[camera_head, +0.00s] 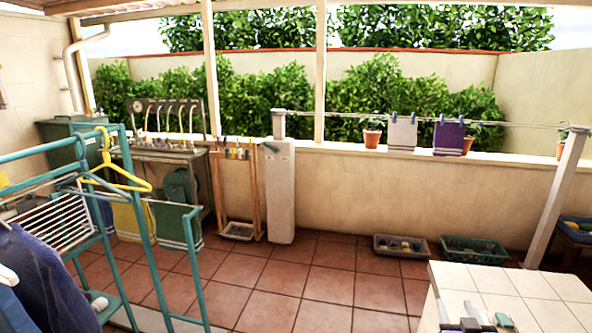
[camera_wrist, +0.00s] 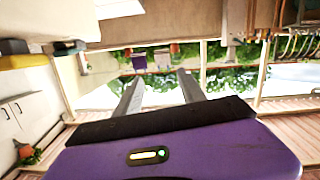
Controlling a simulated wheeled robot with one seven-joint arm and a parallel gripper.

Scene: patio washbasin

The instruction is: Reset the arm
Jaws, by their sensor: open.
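My gripper (camera_wrist: 160,76) shows in the wrist view as two grey fingers spread apart, with nothing between them. The purple casing behind the fingers fills the bottom of that view. The fingers point toward the hedge and the low wall, which appear upside down and at a distance.
A white-tiled counter (camera_head: 515,290) stands at the lower right with small items at its edge. A teal drying rack (camera_head: 140,235) with hangers is at left. A white post (camera_head: 280,190), a grey tray (camera_head: 400,246) and a green crate (camera_head: 474,250) stand along the wall. The middle floor is clear.

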